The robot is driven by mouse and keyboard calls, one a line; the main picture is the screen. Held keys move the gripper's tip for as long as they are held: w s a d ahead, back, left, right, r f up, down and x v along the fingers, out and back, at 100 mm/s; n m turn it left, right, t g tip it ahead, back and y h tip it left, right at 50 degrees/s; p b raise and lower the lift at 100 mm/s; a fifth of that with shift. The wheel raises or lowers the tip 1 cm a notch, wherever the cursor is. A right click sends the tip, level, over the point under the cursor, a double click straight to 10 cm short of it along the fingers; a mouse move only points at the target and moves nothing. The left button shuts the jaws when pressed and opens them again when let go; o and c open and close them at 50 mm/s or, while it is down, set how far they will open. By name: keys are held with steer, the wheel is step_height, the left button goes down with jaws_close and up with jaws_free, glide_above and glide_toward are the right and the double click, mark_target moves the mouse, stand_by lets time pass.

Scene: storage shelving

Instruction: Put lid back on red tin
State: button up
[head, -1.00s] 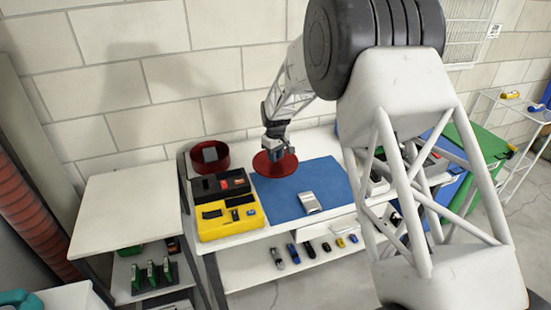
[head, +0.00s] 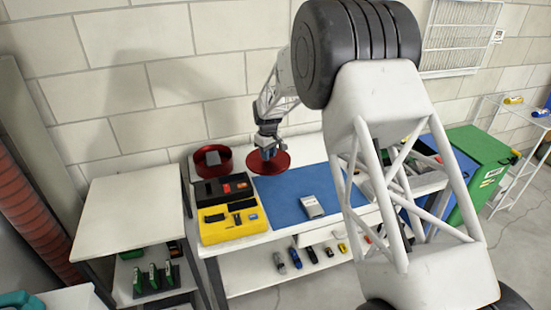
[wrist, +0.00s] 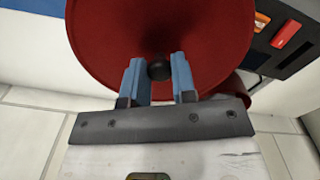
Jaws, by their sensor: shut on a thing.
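The round red lid (head: 280,165) is held in my gripper (head: 267,153), above the left back part of the blue mat. In the wrist view the lid (wrist: 160,25) fills the top middle, with its dark knob (wrist: 159,70) between the blue fingers of my gripper (wrist: 160,82). My gripper is shut on the lid by this knob. The red tin (head: 199,165) stands open at the back left of the table, left of the lid and apart from it in the head view. A grey block-like thing shows inside it. In the wrist view part of the tin (wrist: 244,82) shows past the lid's edge.
A black tray (head: 222,188) and a yellow tray (head: 229,233) with small items lie in front of the tin. A grey device (head: 312,205) lies on the blue mat (head: 285,205). The wall is close behind the table. A bare white table (head: 130,210) stands left.

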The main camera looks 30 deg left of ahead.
steer(key=s+a+r+n, duration=0.1)
steer(key=a+n, duration=0.1)
steer(key=a, duration=1.1)
steer(key=s+a+r+n, duration=0.1)
steer(key=a+r, duration=0.1)
steer(key=a, duration=1.1)
steer(key=shift+a+n, duration=0.25)
steer(key=shift+n, duration=0.15)
steer(key=shift+s+f, duration=0.1)
steer(key=shift+f, duration=0.2)
steer(key=shift+f, duration=2.9)
steer(key=shift+f, duration=0.2)
steer(key=o, duration=1.5)
steer(key=shift+r, duration=0.2)
